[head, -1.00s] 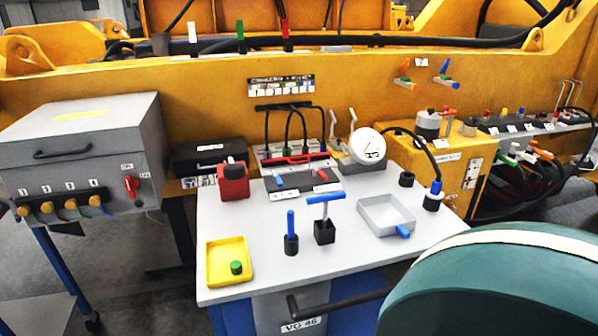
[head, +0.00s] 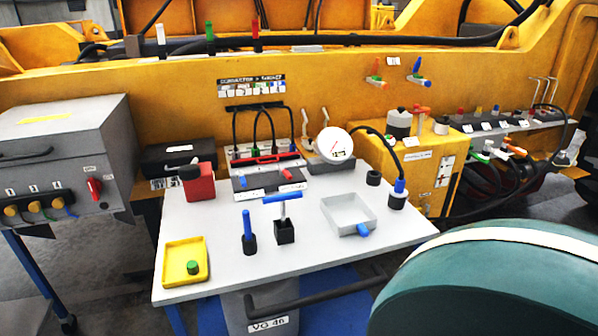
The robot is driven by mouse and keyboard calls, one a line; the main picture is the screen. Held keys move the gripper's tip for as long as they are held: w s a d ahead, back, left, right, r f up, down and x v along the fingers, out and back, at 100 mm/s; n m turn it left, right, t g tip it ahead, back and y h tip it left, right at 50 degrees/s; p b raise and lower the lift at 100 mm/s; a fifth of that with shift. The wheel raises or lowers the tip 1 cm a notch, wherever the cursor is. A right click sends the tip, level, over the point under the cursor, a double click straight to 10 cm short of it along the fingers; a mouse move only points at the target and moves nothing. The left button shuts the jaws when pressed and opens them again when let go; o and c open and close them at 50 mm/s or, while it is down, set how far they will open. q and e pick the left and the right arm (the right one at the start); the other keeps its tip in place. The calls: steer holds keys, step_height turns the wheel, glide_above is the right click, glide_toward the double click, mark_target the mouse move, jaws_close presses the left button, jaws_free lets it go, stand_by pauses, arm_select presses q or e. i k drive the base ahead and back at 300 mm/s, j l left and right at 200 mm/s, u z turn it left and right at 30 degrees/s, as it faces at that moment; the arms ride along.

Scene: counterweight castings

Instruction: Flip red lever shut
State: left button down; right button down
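Several red parts could be the red lever, and I cannot tell which is meant. A red upright lever (head: 255,28) stands behind the yellow beam, beside a green one (head: 209,31) and a white one (head: 161,41). A small red handle (head: 287,175) lies tilted on the grey panel on the table, beside a blue handle (head: 247,182). A red rotary handle (head: 94,188) is on the grey cabinet's front at left. Whether any of these is open or shut is not clear. Neither of my grippers is in view.
The white table (head: 190,225) carries a yellow tray (head: 170,265), red can (head: 199,183), blue T-handle (head: 283,198), grey tray (head: 328,216) and round gauge (head: 335,145). A large teal rounded shape (head: 480,290) covers the lower right. Cables hang at right.

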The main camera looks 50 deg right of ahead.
mark_target(285, 172)
steer(key=k+l, duration=0.75)
steer(key=l, duration=0.3)
